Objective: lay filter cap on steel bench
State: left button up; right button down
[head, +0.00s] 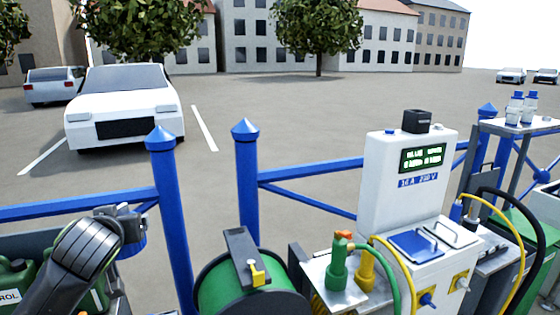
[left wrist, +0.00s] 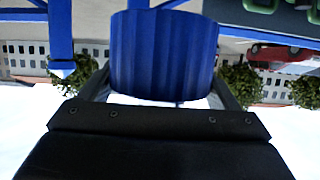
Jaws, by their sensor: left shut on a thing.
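My left gripper (head: 128,228) is at the left of the head view, shut on a blue ribbed cap (left wrist: 165,55), which I take to be the filter cap. The left wrist view shows the cap between the two dark fingers. In the head view the cap (head: 133,240) is partly hidden by the gripper, held in the air in front of the blue fence. A grey metal table top (head: 545,125) stands at the far right with small white bottles on it. I cannot tell whether it is the steel bench. My right gripper is not in view.
A blue post (head: 170,230) stands just right of the cap. A green hose reel (head: 248,290) and a white power pedestal (head: 400,190) with hoses and cables stand further right. Green cans (head: 15,275) sit at the lower left. Parked cars are beyond the fence.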

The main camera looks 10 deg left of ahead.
pick_arm(q)
jog(key=d+f+m+t+h, duration=0.1)
jog(key=d+f+m+h, duration=0.1)
jog(key=d, duration=0.9)
jog(key=d+f+m+t+h, duration=0.1)
jog(key=d+m+h, duration=0.3)
jog(key=d, duration=0.6)
jog(key=shift+s+d+f+h, duration=0.15)
jog(key=shift+d+f+h, duration=0.25)
jog(key=shift+f+h, duration=0.35)
jog(key=shift+a+f, duration=0.1)
jog(key=shift+a, duration=0.05)
